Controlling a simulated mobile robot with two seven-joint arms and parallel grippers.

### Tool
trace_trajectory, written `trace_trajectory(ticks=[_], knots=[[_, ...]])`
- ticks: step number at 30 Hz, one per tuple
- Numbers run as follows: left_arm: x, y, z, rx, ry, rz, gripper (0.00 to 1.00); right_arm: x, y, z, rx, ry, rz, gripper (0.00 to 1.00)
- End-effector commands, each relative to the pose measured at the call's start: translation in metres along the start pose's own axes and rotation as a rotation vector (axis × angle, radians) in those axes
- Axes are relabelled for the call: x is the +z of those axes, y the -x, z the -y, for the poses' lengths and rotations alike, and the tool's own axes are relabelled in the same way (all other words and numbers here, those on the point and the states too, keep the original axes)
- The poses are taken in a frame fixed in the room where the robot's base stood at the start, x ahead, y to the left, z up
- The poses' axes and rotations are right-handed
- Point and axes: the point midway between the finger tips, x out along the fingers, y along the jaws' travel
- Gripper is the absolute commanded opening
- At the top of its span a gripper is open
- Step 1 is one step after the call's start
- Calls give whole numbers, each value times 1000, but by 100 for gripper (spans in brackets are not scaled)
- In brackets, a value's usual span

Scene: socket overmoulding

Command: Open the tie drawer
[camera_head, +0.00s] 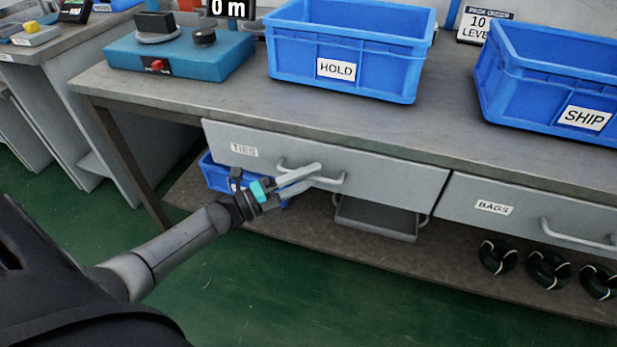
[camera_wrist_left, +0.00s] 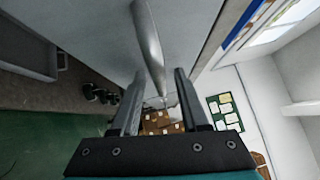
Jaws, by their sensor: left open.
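The tie drawer (camera_head: 390,185) is a grey front labelled TIES under the bench top, and it looks shut. Its bar handle (camera_head: 332,181) sits in the middle of the front. My left gripper (camera_head: 312,176) is at the handle, its fingers reaching over the handle's left part. In the left wrist view my left gripper (camera_wrist_left: 155,90) is open, and the handle (camera_wrist_left: 149,45) runs between its two fingers. I cannot tell whether the fingers touch the handle. My right gripper is not in view.
The BAGS drawer (camera_head: 520,208) is to the right, shut. Blue HOLD (camera_head: 345,80) and SHIP (camera_head: 550,100) bins and a teal device (camera_head: 180,58) stand on the bench (camera_head: 250,108). Below are a blue bin (camera_head: 214,176), a grey tray (camera_head: 375,218) and black coils (camera_head: 548,268) on the lower shelf.

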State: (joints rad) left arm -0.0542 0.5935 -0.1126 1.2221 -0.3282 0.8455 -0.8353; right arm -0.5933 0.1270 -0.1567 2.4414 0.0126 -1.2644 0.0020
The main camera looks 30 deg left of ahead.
Motion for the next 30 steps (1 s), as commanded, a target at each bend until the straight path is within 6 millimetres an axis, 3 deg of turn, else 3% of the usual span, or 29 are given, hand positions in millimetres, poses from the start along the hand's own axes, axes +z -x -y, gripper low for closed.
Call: trace_trajectory(ticks=[9,21,30], knots=[[0,-2,0,0,0,0,45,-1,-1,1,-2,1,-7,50],[0,-1,0,0,0,0,0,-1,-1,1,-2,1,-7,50],[0,-1,0,0,0,0,0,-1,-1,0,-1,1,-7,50]])
